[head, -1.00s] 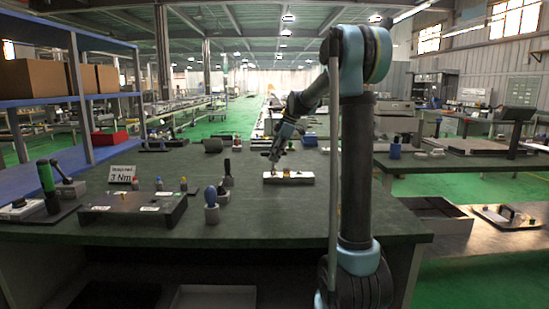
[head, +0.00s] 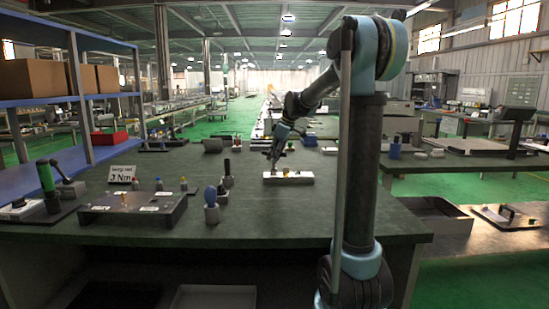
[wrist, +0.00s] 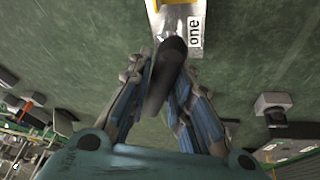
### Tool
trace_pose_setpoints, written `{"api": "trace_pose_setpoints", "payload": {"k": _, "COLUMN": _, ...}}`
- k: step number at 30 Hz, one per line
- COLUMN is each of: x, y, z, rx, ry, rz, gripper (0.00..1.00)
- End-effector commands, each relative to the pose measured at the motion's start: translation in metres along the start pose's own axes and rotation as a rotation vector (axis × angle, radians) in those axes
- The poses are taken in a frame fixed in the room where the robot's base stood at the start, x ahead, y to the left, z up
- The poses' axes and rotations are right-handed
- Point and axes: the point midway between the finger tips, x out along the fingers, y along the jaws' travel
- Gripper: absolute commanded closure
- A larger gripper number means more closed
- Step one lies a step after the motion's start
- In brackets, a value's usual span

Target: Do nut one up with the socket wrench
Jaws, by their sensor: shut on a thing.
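A pale metal block (wrist: 180,12) with a label reading "one" (wrist: 195,32) is at the top of the wrist view. In the head view the white block (head: 300,179) lies on the dark green bench. My gripper (wrist: 162,78) is shut on a dark, round-handled tool, which looks like the socket wrench (wrist: 164,74). The tool's far end reaches the block's near edge beside the label. I cannot tell whether it sits on nut one, which is hidden. In the head view my gripper (head: 272,160) is at the block's left end.
A grey fixture plate (head: 110,213), a sign reading "3 Nm" (head: 122,174) and a blue-topped tool (head: 211,205) stand on the bench to the left. A green-handled tool (head: 46,180) is at far left.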

Motion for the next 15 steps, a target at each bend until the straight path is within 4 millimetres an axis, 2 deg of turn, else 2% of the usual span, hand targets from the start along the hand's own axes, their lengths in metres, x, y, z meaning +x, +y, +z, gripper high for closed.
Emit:
{"api": "trace_pose_setpoints", "payload": {"k": 6, "x": 0.0, "y": -0.0011, "z": -0.0002, "rx": 0.121, "ry": -0.009, "rz": 0.05, "gripper": 1.0}}
{"api": "trace_pose_setpoints", "payload": {"k": 15, "x": -0.0001, "y": -0.0008, "z": -0.0002, "rx": 0.133, "ry": -0.009, "rz": 0.055, "gripper": 1.0}}
